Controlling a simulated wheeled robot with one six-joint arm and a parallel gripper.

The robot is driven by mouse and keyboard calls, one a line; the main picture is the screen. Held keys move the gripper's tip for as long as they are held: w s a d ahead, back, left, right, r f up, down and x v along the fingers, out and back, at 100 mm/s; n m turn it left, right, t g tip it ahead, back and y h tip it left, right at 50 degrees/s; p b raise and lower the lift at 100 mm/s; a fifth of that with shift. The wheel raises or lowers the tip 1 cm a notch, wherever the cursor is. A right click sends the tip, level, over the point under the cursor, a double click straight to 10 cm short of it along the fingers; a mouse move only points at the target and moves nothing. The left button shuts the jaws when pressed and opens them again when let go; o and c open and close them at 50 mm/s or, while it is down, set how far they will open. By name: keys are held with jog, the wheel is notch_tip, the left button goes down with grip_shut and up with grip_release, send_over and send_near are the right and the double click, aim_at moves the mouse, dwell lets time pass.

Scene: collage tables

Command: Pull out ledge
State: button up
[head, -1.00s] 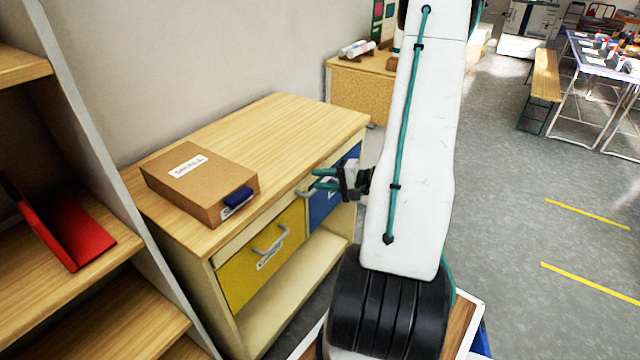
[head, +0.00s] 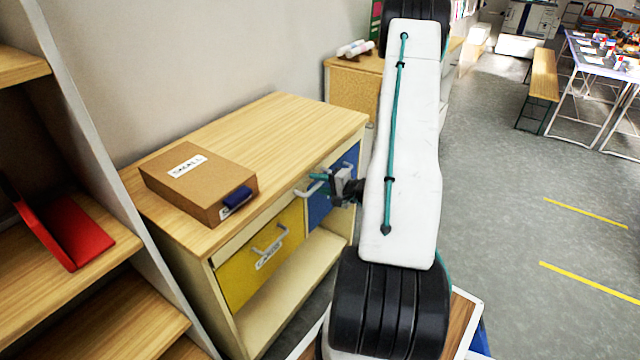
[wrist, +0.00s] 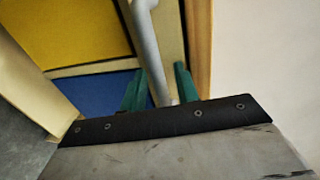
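The ledge (head: 283,207) shows as a narrow pale front strip under the wooden cabinet top, above the yellow and blue drawers. Its grey bar handle (head: 306,191) stands out from the front. My gripper (head: 319,181) is at this handle, its teal fingers beside the bar. In the wrist view the handle (wrist: 147,45) runs down between the two teal fingers (wrist: 160,88), with a gap to the right finger. The gripper looks open around the bar. The ledge looks flush with the cabinet front.
A cardboard box (head: 195,185) labelled SMALL lies on the cabinet top (head: 285,125). The yellow drawer (head: 240,278) and blue drawer (head: 319,205) are shut. A shelf unit with a red object (head: 75,235) stands at left. The floor (head: 510,250) at right is clear.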

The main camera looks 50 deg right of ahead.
grip_shut()
jog(key=shift+s, duration=0.1)
